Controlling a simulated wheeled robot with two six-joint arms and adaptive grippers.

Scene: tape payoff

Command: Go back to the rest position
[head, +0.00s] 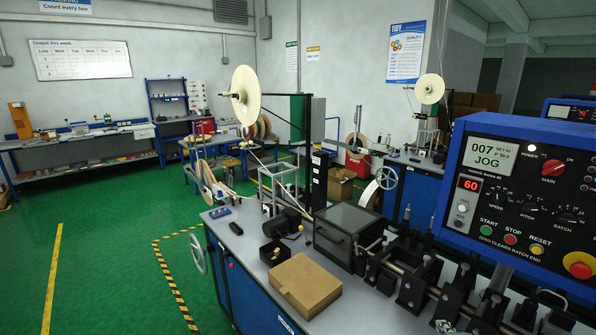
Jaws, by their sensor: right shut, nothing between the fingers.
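My right gripper is hard to pick out among the dark machine parts at the lower right of the head view; it looks shut, with nothing seen held in it. My left gripper is not in view. The tape payoff stands on the grey-topped bench (228,249), with a large cream reel (246,95) high on its post. Pale tape runs down from the reel to the guide rollers.
A control panel (521,195) reading JOG fills the right side. Below it runs a rail with black blocks (412,288). A cardboard box (305,286), a small black bin (273,253) and a dark clear-lidded housing (347,234) crowd the bench. Green floor (110,260) lies open at left.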

